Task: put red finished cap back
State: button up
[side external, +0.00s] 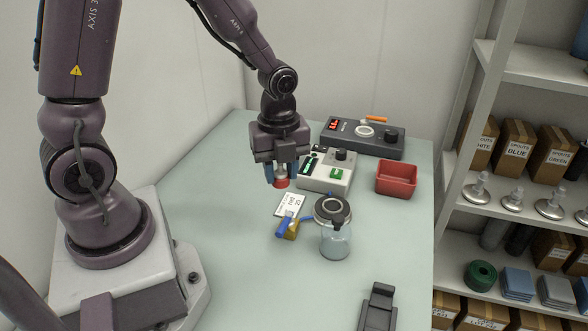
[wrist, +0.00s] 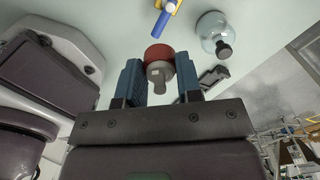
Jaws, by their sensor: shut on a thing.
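My gripper (side external: 282,175) is over the back part of the table, fingers pointing down. In the wrist view its two blue fingers (wrist: 159,68) are closed on the red cap, one on each side. The red cap (side external: 280,184) has a grey spout (wrist: 160,76) and shows as a red disc (wrist: 157,52) at the fingertips. It is beside the left end of the light grey device. I cannot tell whether its underside touches the table. The fingers partly hide the spout in the side view.
A white label card (side external: 290,204), a blue-and-yellow tool (side external: 290,227) and a lidded glass jar (side external: 335,244) stand in front. A light device (side external: 326,172), dark device (side external: 362,142) and red bin (side external: 397,179) are behind or right. A black holder (side external: 378,307) is at front right. The left table is clear.

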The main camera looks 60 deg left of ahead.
jog(key=w+d+f, duration=0.2)
jog(key=w+d, duration=0.1)
jog(key=w, duration=1)
send_near(388, 222)
jog(key=shift+f, duration=2.45)
jog(key=shift+f, duration=0.25)
jog(key=shift+f, duration=0.35)
jog(key=shift+f, duration=0.1)
jog(key=o, duration=0.7)
